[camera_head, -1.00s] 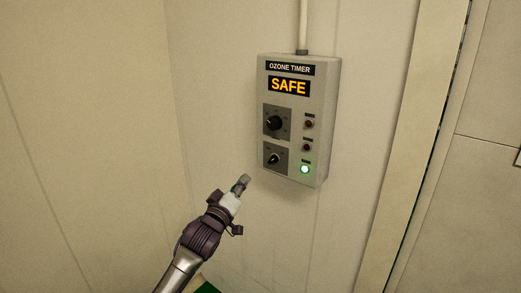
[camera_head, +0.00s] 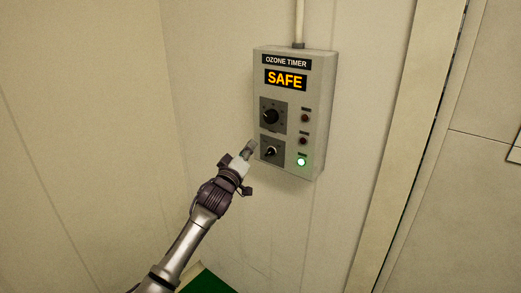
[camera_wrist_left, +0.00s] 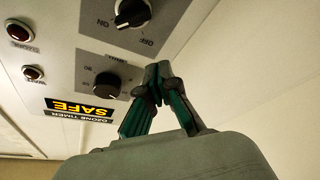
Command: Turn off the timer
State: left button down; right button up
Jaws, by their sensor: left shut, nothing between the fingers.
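The ozone timer (camera_head: 316,110) is a grey box on the wall, with its display (camera_head: 286,80) reading "SAFE" in orange. It has an upper black knob (camera_head: 270,116) and a lower switch knob (camera_head: 271,151). In the left wrist view the timer is upside down; the switch knob (camera_wrist_left: 132,12) has ON and OFF labels beside it, and the upper knob (camera_wrist_left: 107,85) also shows. My left gripper (camera_head: 250,147) is shut and empty, just left of the switch knob. In the wrist view its fingertips (camera_wrist_left: 158,70) appear beside the two knobs; contact cannot be told. My right gripper is not in view.
A green lamp (camera_head: 301,162) is lit at the timer's lower right, below two dark red lamps (camera_head: 304,129). A conduit (camera_head: 300,22) rises from the box. A vertical door frame (camera_head: 410,150) stands at the right. The wall left of the timer is bare.

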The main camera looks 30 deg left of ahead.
aim_at(266, 145)
pick_arm(q)
jog(key=shift+x, duration=1.15)
jog(key=shift+w+d+f+p, duration=0.1)
jog(key=shift+d+f+p, duration=0.6)
jog(key=shift+f, duration=0.2)
jog(key=shift+s+d+f, duration=0.2)
jog(key=shift+d+f, duration=0.25)
jog(key=shift+d, duration=0.25)
jog(key=shift+f, duration=0.1)
jog(key=shift+w, duration=0.1)
